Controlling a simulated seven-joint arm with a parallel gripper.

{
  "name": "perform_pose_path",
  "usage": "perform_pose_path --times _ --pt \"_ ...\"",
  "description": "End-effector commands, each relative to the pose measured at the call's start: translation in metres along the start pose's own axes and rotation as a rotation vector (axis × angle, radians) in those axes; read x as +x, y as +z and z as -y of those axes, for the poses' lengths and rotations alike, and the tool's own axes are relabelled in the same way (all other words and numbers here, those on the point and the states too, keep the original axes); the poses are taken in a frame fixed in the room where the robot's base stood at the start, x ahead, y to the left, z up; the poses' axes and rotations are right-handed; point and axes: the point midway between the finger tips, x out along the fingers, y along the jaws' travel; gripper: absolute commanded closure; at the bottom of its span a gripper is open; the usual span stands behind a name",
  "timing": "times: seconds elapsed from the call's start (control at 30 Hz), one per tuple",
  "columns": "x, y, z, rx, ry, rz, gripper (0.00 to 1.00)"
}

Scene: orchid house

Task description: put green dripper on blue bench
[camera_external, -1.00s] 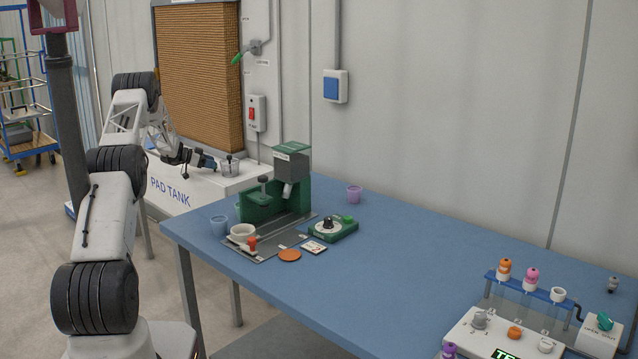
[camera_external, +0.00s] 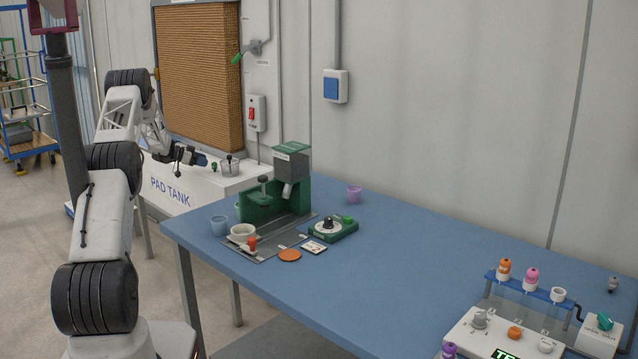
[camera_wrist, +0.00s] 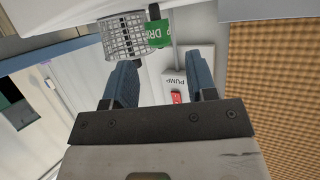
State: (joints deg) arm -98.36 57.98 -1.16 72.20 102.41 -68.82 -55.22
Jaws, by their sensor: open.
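A small green piece with partly visible "DR" lettering (camera_wrist: 158,33), which looks like the green dripper, sits ahead of my fingers in the wrist view, beside a grey mesh cup (camera_wrist: 124,36). In the external view a small green piece (camera_external: 214,167) stands on the white pad tank top, just left of a clear cup (camera_external: 230,167). My gripper (camera_wrist: 162,78) is open, its two blue fingers apart with nothing between them. In the external view my gripper (camera_external: 197,159) is over the tank top, close to the green piece. The blue bench (camera_external: 390,255) stands to the right.
The bench's middle is clear. A brown pad (camera_external: 199,75) rises behind the tank.

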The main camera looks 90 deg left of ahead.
Motion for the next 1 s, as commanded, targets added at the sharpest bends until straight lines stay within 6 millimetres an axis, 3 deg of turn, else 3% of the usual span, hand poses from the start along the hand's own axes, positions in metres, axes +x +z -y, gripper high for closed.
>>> perform_pose_path --times 0.07,0.53,0.67,1.0 --pt "0.000 0.000 0.000 0.000 0.000 0.000 0.59" --pt "0.002 -0.006 0.009 0.025 -0.057 -0.011 0.59" --pt "0.004 -0.016 0.025 0.064 -0.157 -0.025 0.59" --pt "-0.007 -0.047 0.089 0.166 -0.594 0.020 0.59"
